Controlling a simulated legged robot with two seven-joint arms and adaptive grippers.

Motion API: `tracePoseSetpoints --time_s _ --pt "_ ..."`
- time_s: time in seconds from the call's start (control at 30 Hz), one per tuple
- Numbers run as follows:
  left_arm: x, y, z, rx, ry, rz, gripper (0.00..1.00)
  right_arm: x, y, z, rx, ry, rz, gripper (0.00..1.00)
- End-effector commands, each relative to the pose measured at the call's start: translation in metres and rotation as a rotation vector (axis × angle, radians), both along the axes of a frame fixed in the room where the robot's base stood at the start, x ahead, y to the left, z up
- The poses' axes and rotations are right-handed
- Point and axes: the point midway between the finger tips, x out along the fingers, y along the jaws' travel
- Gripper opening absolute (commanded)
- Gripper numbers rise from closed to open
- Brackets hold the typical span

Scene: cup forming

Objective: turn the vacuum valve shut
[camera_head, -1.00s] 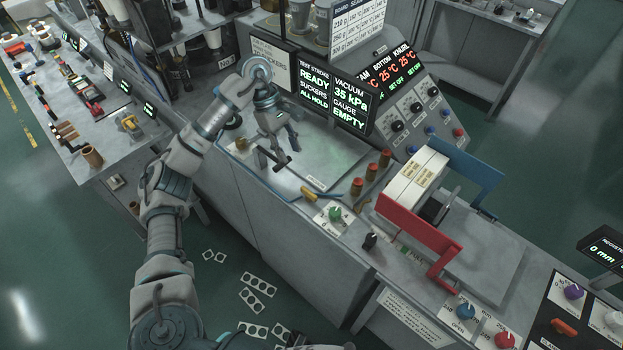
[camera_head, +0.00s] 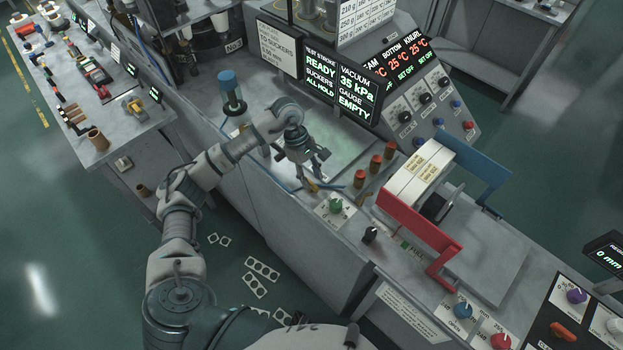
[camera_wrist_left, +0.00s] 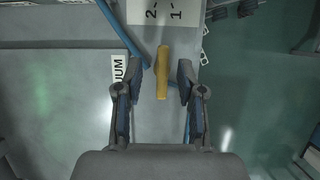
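The vacuum valve's yellow handle (camera_wrist_left: 162,72) shows in the left wrist view, lengthwise up the picture. Beside it are a blue pipe (camera_wrist_left: 124,34) and a label ending in "UUM" (camera_wrist_left: 118,85). My left gripper (camera_wrist_left: 158,78) is open, with one finger on each side of the handle in the picture. Gaps show on both sides; the height between fingertips and handle is hard to judge. In the head view, my left gripper (camera_head: 308,177) points down over the bench's front edge and partly hides the yellow handle (camera_head: 313,187). My right gripper is out of view.
A green knob (camera_head: 336,206) on a white plate and several red-topped posts (camera_head: 376,163) stand just right of the gripper. A blue-topped cylinder (camera_head: 230,85) stands behind my arm. The display (camera_head: 354,90) reads 35 kPa. Flat punched strips (camera_head: 255,283) lie on the floor.

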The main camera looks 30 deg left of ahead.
Motion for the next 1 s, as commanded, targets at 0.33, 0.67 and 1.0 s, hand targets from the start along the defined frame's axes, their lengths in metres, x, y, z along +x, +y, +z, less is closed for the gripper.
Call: tracePoseSetpoints --time_s 0.33,0.67,1.0 --pt "-0.001 0.0 -0.019 -0.006 0.002 0.002 0.39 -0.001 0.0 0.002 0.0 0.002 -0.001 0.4" --pt "-0.002 -0.006 -0.017 0.001 0.002 0.001 0.0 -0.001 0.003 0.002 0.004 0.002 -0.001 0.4" --pt "-0.003 -0.009 -0.017 -0.006 0.001 -0.004 0.0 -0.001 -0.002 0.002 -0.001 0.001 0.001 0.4"
